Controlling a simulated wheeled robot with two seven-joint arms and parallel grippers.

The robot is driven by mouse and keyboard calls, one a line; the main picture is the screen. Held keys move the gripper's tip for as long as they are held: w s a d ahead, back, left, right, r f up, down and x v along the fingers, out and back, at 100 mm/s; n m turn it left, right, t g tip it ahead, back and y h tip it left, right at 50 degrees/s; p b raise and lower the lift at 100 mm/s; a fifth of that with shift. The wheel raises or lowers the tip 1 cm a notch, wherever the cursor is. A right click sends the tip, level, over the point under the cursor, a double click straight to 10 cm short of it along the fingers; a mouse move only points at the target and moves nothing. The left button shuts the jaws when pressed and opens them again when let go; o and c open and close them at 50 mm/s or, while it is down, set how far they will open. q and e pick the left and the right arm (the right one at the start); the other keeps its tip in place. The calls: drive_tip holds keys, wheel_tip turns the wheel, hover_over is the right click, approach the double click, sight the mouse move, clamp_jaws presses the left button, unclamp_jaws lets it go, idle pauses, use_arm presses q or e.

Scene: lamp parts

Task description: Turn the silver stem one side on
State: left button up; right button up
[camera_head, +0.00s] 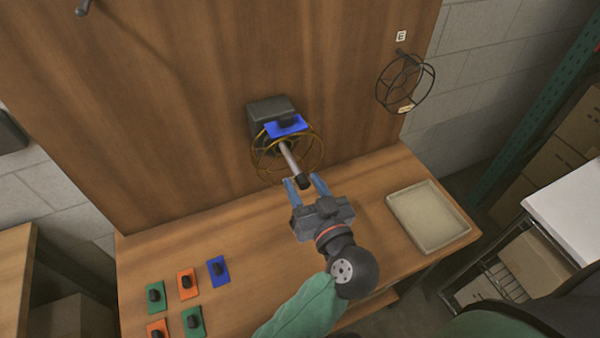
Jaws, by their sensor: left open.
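The silver stem (289,157) sticks out from the grey box (268,107) on the upright wooden panel and ends in a dark tip. A brass-coloured wire ring (262,166) surrounds the stem. A blue plate with a black knob (285,126) sits just above the stem, at the box. My left gripper (304,181) is open, with its two blue-grey fingers on either side of the stem's dark tip. Whether the fingers touch the tip cannot be told. My right gripper is not in view.
A black wire cage (405,84) hangs on the panel at the upper right. An empty beige tray (428,216) lies on the bench's right part. Several knobbed plates, orange (188,282), green (155,297) and blue (218,270), lie at the front left. The bench's middle left is clear.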

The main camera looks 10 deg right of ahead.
sight(290, 159)
use_arm(q)
drive_tip(key=shift+w+a+p, duration=0.25)
drive_tip(key=shift+w+p, duration=0.05)
drive_tip(key=shift+w, duration=0.95)
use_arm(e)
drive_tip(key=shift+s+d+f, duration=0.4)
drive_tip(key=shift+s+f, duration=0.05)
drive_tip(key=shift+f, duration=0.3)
use_arm(q)
drive_tip(key=shift+c, duration=0.3)
drive_tip(key=c, duration=0.9)
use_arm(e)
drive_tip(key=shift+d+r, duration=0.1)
